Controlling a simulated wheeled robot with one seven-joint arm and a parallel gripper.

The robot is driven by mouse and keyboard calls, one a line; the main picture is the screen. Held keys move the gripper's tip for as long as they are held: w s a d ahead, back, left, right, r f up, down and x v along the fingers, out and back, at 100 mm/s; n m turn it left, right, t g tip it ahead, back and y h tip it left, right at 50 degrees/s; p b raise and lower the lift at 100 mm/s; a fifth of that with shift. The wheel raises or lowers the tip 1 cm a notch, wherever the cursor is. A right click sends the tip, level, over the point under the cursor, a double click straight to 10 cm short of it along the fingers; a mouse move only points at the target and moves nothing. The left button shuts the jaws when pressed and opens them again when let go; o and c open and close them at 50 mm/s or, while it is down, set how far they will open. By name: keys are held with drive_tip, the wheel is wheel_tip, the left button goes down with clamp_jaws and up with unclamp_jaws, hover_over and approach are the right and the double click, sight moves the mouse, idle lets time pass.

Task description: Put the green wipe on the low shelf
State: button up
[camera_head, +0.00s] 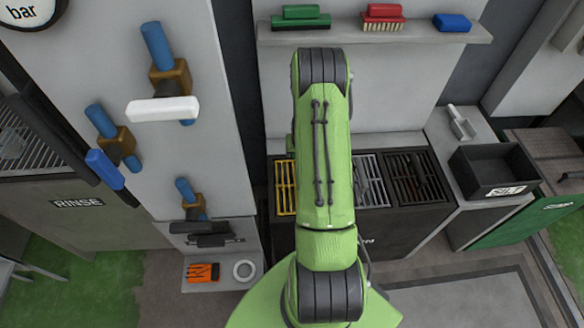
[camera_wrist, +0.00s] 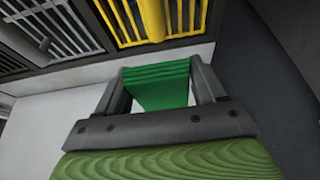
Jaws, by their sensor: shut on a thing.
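My gripper (camera_wrist: 160,72) is shut on the green wipe (camera_wrist: 160,90), a ridged green piece held between the two dark fingers in the wrist view. The gripper and wipe are hidden behind my arm in the head view. A low shelf (camera_head: 225,283) at the lower left of the head view bears an orange item (camera_head: 202,272) with dark marks and a white ring (camera_head: 244,270).
Just above the low shelf, a ledge bears dark tools (camera_head: 208,238). Pegs with blue handles (camera_head: 156,45) jut from the left panel. Yellow (camera_head: 284,186) and grey racks sit behind my arm. An upper shelf (camera_head: 345,33) holds brushes. A black bin (camera_head: 494,170) stands right.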

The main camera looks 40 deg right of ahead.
wheel_tip(320, 180, down, 8)
drive_tip(key=shift+r+b, duration=0.25)
drive_tip(key=shift+b, duration=0.5)
drive_tip(key=o, duration=1.4)
